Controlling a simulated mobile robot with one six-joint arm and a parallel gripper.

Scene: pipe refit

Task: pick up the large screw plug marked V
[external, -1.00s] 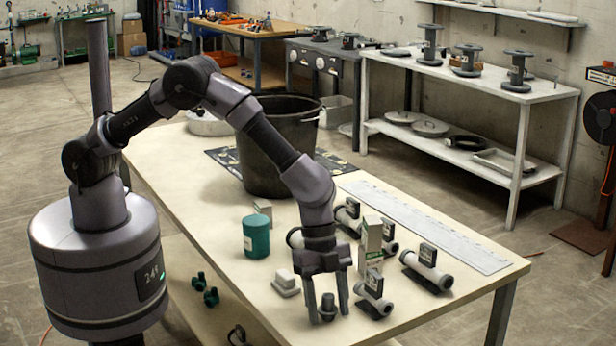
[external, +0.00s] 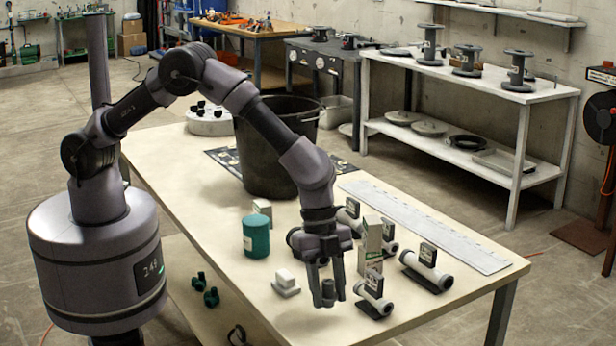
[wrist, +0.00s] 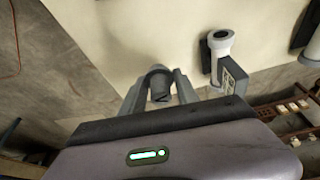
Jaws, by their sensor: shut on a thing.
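A dark grey screw plug (external: 328,290) is between the fingers of my gripper (external: 327,298), near the front edge of the table. My gripper is shut on it, pointing down. In the wrist view the plug (wrist: 159,84) shows between the two fingertips (wrist: 159,86), its round end partly hidden by the fingers.
A pipe fitting with a dark tag (external: 374,295) lies close to the right of my gripper, with others behind it. A tall grey-white box (external: 370,245), a teal cylinder (external: 256,236) and a small white block (external: 286,282) stand nearby. A large black bucket (external: 270,150) stands farther back.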

